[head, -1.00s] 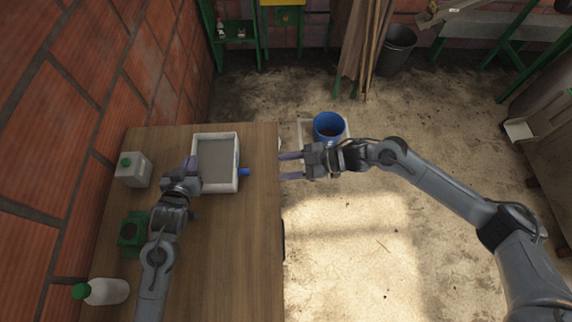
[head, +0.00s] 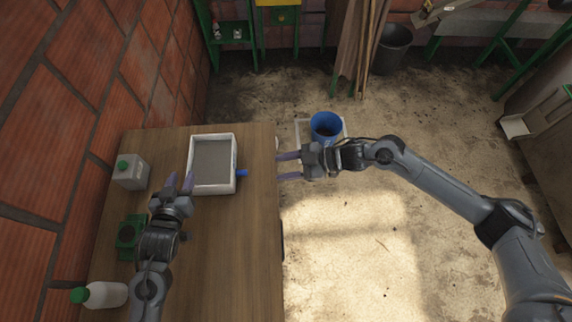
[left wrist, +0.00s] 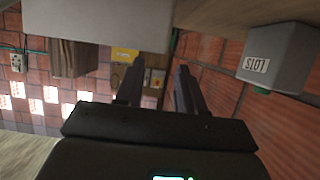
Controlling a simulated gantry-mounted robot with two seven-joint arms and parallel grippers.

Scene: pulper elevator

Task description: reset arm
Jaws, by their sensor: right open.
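My left gripper (head: 179,184) is over the wooden table (head: 225,255), just left of the white tray. Its two fingers are apart with nothing between them, and they also show apart in the left wrist view (left wrist: 158,82). My right gripper (head: 288,166) is open and empty at the table's right edge, its fingers pointing left.
A white tray (head: 234,165) with a blue spout stands on the table. A blue bucket (head: 326,124) stands beyond my right gripper. The table's front middle is clear.

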